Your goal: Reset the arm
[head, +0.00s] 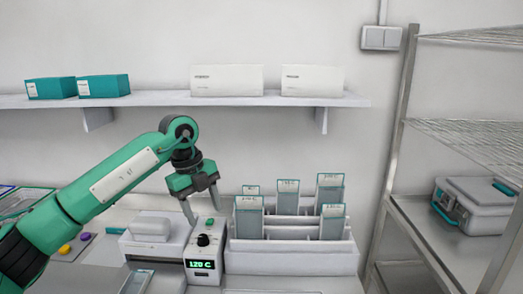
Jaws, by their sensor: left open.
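My left arm (110,190) is green and comes in from the left, bent at its elbow. Its gripper (201,217) points down and is open and empty. In the picture the fingertips are just above the white device (206,247) with a black knob and a display that reads 120 C. I cannot tell the exact height between them. My right gripper is not in view.
A white rack (290,262) with several grey-green packs stands right of the device. A wall shelf (160,100) holds teal and white boxes. A metal shelving unit (415,220) with a grey case (476,205) stands at the right.

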